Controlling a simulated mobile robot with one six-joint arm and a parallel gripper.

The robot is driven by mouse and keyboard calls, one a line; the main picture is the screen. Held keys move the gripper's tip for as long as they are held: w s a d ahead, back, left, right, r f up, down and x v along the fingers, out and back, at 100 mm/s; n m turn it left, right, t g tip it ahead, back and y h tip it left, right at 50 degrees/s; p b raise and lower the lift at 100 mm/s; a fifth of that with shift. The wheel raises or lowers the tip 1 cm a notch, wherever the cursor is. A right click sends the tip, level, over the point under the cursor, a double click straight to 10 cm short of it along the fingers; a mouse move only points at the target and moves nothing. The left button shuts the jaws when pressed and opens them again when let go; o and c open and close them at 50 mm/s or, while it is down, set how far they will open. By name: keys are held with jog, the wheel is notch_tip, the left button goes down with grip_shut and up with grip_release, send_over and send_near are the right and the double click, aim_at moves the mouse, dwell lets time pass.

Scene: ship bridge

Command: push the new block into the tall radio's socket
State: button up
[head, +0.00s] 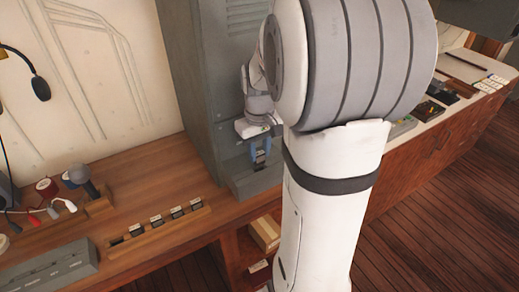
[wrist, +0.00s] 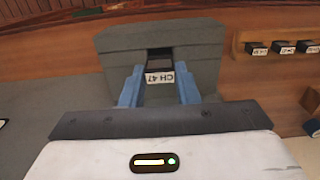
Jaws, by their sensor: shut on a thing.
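The tall radio (head: 195,80) is a grey cabinet standing on the wooden counter, partly hidden by my arm. Its lower grey housing fills the top middle of the wrist view (wrist: 205,50), with a dark socket opening (wrist: 158,51) in it. My gripper (wrist: 159,72) is shut with its blue fingers on either side of a dark block (wrist: 160,66) with a white label reading "CH 47". The block is at the socket mouth; how deep it sits I cannot tell. In the head view my gripper (head: 261,152) is low in front of the radio, and the block cannot be made out there.
A wooden rack (head: 150,240) with several labelled dark blocks lies on the counter left of the radio. An open shelf with a box (head: 265,233) is below the counter.

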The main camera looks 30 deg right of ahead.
jog(key=shift+f+b, duration=1.25)
jog(key=shift+f, duration=0.35)
dwell(3.3)
jog(key=o, duration=1)
notch_tip(320, 180, up, 8)
jog(key=shift+f+b, duration=0.1)
jog(key=shift+b, duration=0.3)
jog(key=s+a+f+t, duration=0.2)
jog(key=s+a+t, duration=0.1)
jog(key=s+a, duration=0.9)
jog(key=shift+s+a+f, duration=0.2)
jog(key=shift+s, duration=0.1)
